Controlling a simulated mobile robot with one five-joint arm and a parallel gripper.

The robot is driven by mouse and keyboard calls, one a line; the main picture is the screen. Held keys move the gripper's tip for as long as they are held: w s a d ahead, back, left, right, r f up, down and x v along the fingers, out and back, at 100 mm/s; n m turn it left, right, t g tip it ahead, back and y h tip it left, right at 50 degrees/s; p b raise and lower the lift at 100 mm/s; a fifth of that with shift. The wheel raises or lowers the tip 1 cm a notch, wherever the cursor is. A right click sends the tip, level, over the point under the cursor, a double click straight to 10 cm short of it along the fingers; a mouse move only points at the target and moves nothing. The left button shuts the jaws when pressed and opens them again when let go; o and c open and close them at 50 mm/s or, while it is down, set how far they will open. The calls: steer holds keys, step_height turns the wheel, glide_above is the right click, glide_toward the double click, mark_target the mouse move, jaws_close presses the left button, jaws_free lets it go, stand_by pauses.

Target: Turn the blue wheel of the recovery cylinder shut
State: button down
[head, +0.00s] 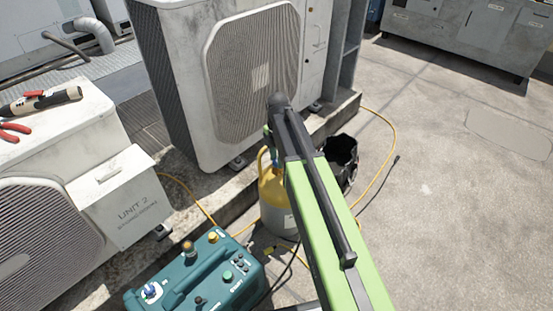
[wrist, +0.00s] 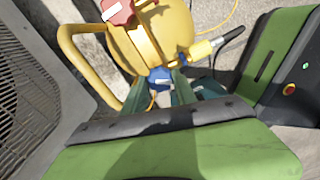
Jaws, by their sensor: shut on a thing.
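The recovery cylinder (head: 272,195) is yellow above and grey below, and stands on the roof floor left of my arm in the head view. In the wrist view its yellow top (wrist: 150,38) shows with a red wheel (wrist: 120,10) and a yellow handle loop. The blue wheel (wrist: 158,74) is small and sits on the near side of the cylinder's top. My gripper (wrist: 165,86) is shut on the blue wheel, with its dark green fingers partly covering it. In the head view my arm hides most of the gripper and the wheel.
A teal machine (head: 195,275) with knobs stands left of the cylinder. A black bucket (head: 343,158) is behind it. A condenser (head: 235,85) stands on a raised kerb. A yellow hose (head: 385,150) crosses the floor. Open concrete lies to the right.

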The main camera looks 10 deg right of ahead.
steer(key=m, duration=0.4)
steer(key=shift+s+d+m, duration=0.1)
steer(key=shift+d+m, duration=0.1)
steer(key=shift+m, duration=0.1)
steer(key=m, duration=0.3)
steer(key=shift+m, duration=0.3)
steer(key=m, duration=0.4)
steer(key=shift+m, duration=0.3)
steer(key=m, duration=0.3)
steer(key=shift+m, duration=0.3)
steer(key=m, duration=0.7)
steer(key=shift+a, duration=0.1)
steer(key=m, duration=0.6)
steer(key=shift+a, duration=0.1)
